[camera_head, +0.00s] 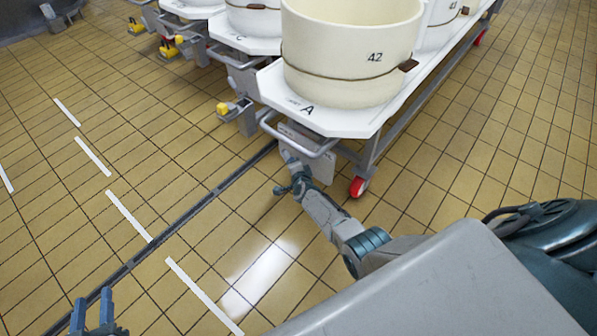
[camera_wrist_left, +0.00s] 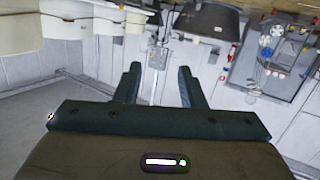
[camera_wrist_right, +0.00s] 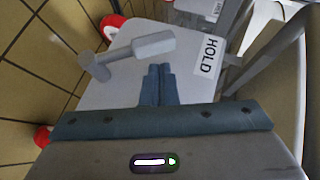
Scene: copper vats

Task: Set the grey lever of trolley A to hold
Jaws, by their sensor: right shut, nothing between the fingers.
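Trolley A (camera_head: 330,122) carries a cream vat marked 42 (camera_head: 350,50). In the right wrist view its grey lever (camera_wrist_right: 140,49) stands out from a pale plate (camera_wrist_right: 120,90), with its handle pointing right. A white HOLD label (camera_wrist_right: 208,58) is on the plate's right side, right of the handle's end, with a gap between. My right gripper (camera_wrist_right: 160,68) is shut and empty, its tips just below the handle's end; contact cannot be told. In the head view my right gripper (camera_head: 289,157) is at the trolley's front and hides the lever. My left gripper (camera_head: 92,298) is open and empty, far from the trolley.
Trolley A's front handle bar (camera_head: 300,143) is close above my right gripper. A red caster (camera_head: 357,187) is to its right. Another trolley, marked C (camera_head: 245,42), stands behind to the left, and a yellow part (camera_head: 224,108) is nearby. The tiled floor at left is clear.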

